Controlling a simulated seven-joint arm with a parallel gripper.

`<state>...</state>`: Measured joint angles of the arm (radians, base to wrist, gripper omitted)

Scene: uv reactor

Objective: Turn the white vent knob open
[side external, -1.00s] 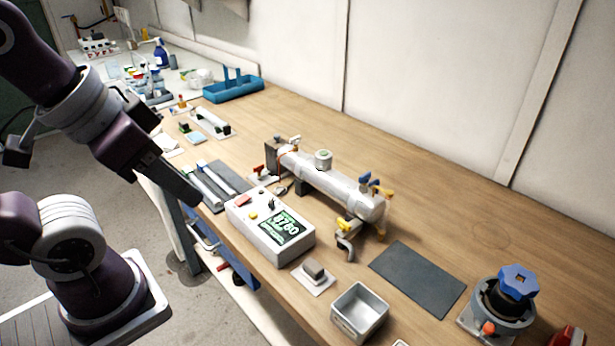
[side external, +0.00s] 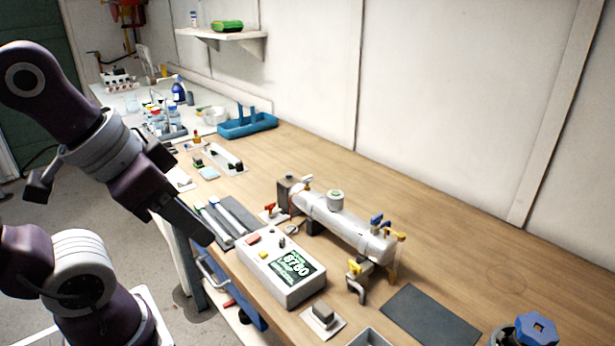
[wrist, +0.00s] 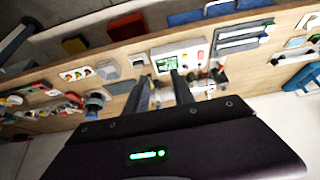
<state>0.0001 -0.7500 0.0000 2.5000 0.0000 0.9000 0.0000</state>
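The reactor (side external: 345,225) is a pale grey cylinder lying lengthwise on the bench in the side view. A small white knob (side external: 307,179) stands at its far left end, and a round pale cap (side external: 335,196) sits on top. Blue (side external: 376,220) and yellow (side external: 355,267) handles are at its near end, a red one (side external: 269,208) at its far left. My gripper (side external: 205,241) is to the left of the reactor, off the bench's front edge and apart from everything. In the wrist view the gripper (wrist: 163,82) shows two separated fingers with nothing between them. The white knob cannot be made out there.
A control box (side external: 285,272) with a green display stands in front of the reactor. Two tubes lie on a dark mat (side external: 240,212) near my gripper. A dark mat (side external: 430,316) lies to the right, a blue-knobbed device (side external: 530,330) beyond it. Bench behind the reactor is clear.

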